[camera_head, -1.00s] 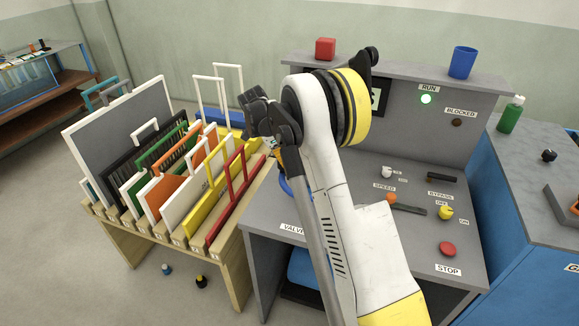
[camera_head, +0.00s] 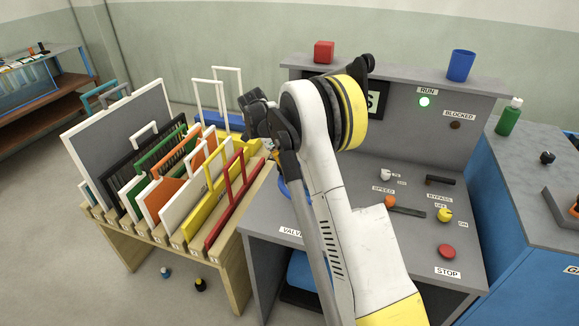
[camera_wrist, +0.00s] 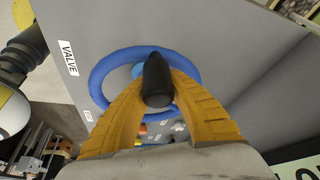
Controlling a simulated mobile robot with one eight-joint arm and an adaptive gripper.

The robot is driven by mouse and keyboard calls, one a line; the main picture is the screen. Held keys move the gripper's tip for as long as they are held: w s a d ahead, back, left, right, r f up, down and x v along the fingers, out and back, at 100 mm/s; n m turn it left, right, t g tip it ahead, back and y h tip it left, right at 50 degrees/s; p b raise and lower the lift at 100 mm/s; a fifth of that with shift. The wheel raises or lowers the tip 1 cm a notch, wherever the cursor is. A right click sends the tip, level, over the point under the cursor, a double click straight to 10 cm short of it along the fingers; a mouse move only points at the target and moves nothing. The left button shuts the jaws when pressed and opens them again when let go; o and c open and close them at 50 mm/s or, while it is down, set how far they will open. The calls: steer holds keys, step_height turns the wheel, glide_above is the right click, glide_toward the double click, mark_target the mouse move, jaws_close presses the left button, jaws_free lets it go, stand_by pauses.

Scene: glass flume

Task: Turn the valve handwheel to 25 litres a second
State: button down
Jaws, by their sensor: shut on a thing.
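The blue valve handwheel (camera_wrist: 104,78) lies on the grey console panel beside the VALVE label (camera_wrist: 68,58) in the wrist view. A black upright handle (camera_wrist: 157,80) stands at its rim side nearest me. My gripper (camera_wrist: 158,92) has its two yellow fingers closed around that handle. In the head view only a blue arc of the handwheel (camera_head: 284,188) shows behind my arm. My fingertips are mostly hidden there. The display (camera_head: 374,102) is largely covered by my arm, with only an "S" showing, so I cannot read the flow.
A rack of coloured panels (camera_head: 231,262) stands close on the left. The console carries an orange speed knob (camera_head: 390,201), a yellow bypass knob (camera_head: 445,215) and a red stop button (camera_head: 446,251). A red block (camera_head: 324,52) and blue cup (camera_head: 462,65) stand on top.

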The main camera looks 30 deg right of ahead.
steer(key=shift+w+a, duration=0.25)
steer(key=shift+a, duration=0.1)
steer(key=c, duration=1.6)
jaws_free()
steer(key=o, duration=0.5)
steer(key=shift+w+a, duration=0.15)
steer(key=shift+a, duration=0.25)
steer(key=shift+d, duration=0.35)
steer(key=v, duration=1.2)
steer(key=shift+a, duration=0.1)
steer(key=shift+c, duration=0.2)
